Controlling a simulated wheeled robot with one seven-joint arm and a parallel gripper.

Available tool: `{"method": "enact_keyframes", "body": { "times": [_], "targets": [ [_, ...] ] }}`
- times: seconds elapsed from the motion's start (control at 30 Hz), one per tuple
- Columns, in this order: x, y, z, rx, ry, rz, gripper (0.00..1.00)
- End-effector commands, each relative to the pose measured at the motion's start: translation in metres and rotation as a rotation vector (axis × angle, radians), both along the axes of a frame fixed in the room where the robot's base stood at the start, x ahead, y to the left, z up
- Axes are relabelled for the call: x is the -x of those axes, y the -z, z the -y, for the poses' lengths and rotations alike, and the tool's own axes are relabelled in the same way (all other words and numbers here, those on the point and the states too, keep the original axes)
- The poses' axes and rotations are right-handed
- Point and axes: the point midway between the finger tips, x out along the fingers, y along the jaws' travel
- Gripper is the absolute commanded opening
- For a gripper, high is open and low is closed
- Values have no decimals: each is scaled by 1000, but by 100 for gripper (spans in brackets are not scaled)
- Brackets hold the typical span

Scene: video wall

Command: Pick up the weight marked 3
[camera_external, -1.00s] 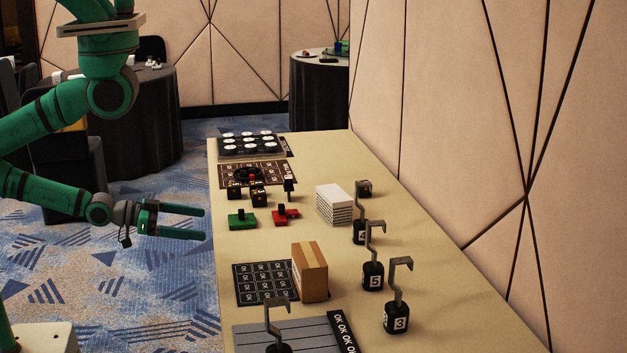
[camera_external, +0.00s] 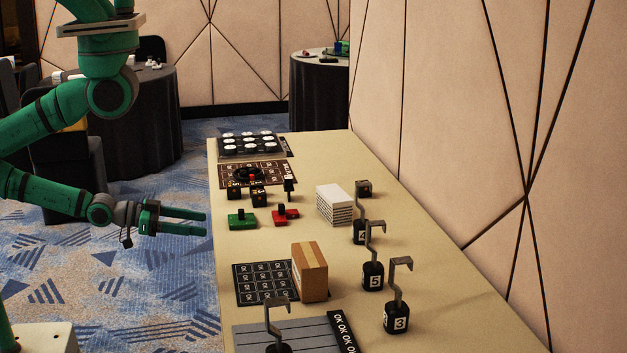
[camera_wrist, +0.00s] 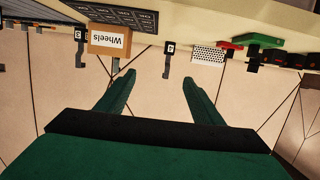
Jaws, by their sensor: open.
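The weight marked 3 (camera_external: 396,316) is a black block with a white number label and a tall grey hook. It stands upright at the near right of the table. The weight marked 5 (camera_external: 373,275) and the weight marked 4 (camera_external: 360,231) stand behind it in a row. Another hooked weight (camera_external: 278,345) stands at the near left, its number not visible. My gripper (camera_external: 205,224) is open and empty off the table's left edge, well apart from the weights. In the wrist view, my fingers (camera_wrist: 160,85) are spread below the upside-down weight marked 4 (camera_wrist: 170,48).
A cardboard box (camera_external: 311,272), labelled Wheels in the wrist view (camera_wrist: 107,40), stands mid-table left of the weights. A white stack (camera_external: 334,205), green block (camera_external: 242,220) and red block (camera_external: 285,215) are farther back. A panelled wall (camera_external: 480,150) is at the right.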

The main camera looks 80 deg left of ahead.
Motion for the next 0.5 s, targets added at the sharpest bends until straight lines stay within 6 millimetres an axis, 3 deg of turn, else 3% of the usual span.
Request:
{"method": "enact_keyframes", "body": {
  "times": [0.17,0.5],
  "targets": [
    [-32,5,17,17,64,48,61],
    [-124,2,90,84,246,174,61]
  ]
}}
